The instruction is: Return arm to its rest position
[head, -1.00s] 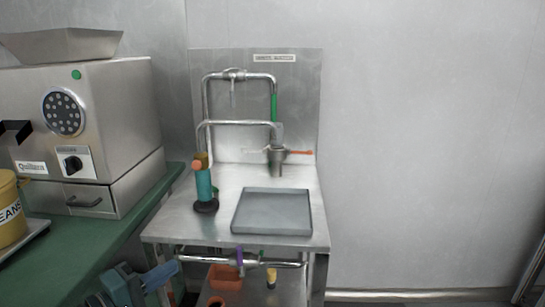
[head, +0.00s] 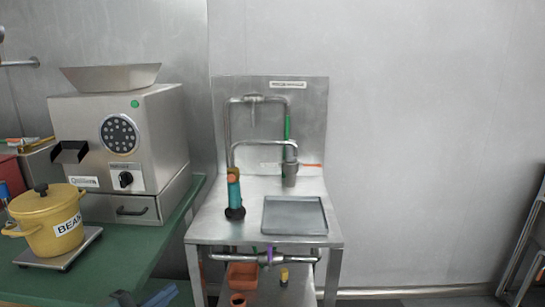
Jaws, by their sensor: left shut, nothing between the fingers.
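My left gripper (head: 146,297) shows at the bottom edge, as blue parts in front of the green counter's near edge. It is shut and empty, apart from the pot, the grinder and the steel stand. Most of it and its arm are cut off by the frame. My right gripper is not in view.
A steel grinder (head: 160,130) and a yellow bean pot (head: 45,236) on a scale (head: 84,240) stand on the green counter (head: 120,262). The steel stand (head: 215,231) holds a grey tray (head: 294,216) and a teal-handled tool (head: 234,191).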

